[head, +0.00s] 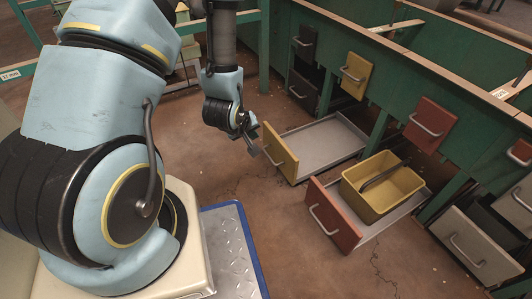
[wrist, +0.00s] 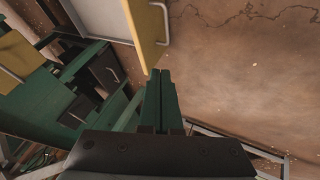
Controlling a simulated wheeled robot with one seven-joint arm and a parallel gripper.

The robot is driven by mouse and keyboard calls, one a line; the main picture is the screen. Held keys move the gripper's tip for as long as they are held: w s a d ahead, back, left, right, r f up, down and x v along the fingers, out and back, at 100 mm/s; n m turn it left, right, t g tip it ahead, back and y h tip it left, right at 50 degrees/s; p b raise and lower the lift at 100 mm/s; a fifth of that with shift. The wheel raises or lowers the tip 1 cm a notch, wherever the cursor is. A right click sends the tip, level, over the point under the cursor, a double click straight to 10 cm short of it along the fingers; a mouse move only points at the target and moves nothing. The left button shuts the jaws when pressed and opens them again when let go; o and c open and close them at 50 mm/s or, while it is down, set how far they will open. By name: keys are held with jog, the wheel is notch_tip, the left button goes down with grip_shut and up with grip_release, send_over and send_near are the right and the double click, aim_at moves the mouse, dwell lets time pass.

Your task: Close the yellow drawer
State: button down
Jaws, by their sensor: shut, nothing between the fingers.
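The yellow drawer (head: 281,153) is pulled out low from the green bench in the head view. Its yellow front with a metal handle faces left, and its grey tray behind is empty. In the wrist view its yellow front (wrist: 146,30) stands at top middle, seen nearly edge-on. My gripper (head: 254,148) is just left of the yellow front in the head view. In the wrist view my gripper (wrist: 161,76) has its fingers together and empty, with the tips close to the lower end of the yellow front. I cannot tell whether they touch.
A red-fronted drawer (head: 332,218) is also pulled out to the right, holding a yellow bin (head: 382,188) with a dark object inside. Another yellow drawer front (head: 355,75) sits higher on the green bench (head: 398,85). Brown floor (head: 290,255) is clear in front.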

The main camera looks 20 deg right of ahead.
notch_tip(320, 180, down, 2)
jog(key=b, duration=0.6)
send_near(276, 142)
jog(key=f, duration=0.1)
jog(key=w+f, duration=0.1)
jog(key=f, duration=0.1)
jog(key=w+f, duration=0.1)
jog(key=shift+d+f, duration=0.1)
jog(key=shift+f, duration=0.3)
jog(key=shift+w+d+r+b, duration=0.15)
jog(key=shift+d+b, duration=0.3)
jog(key=shift+d, duration=0.25)
jog(key=shift+d, duration=0.15)
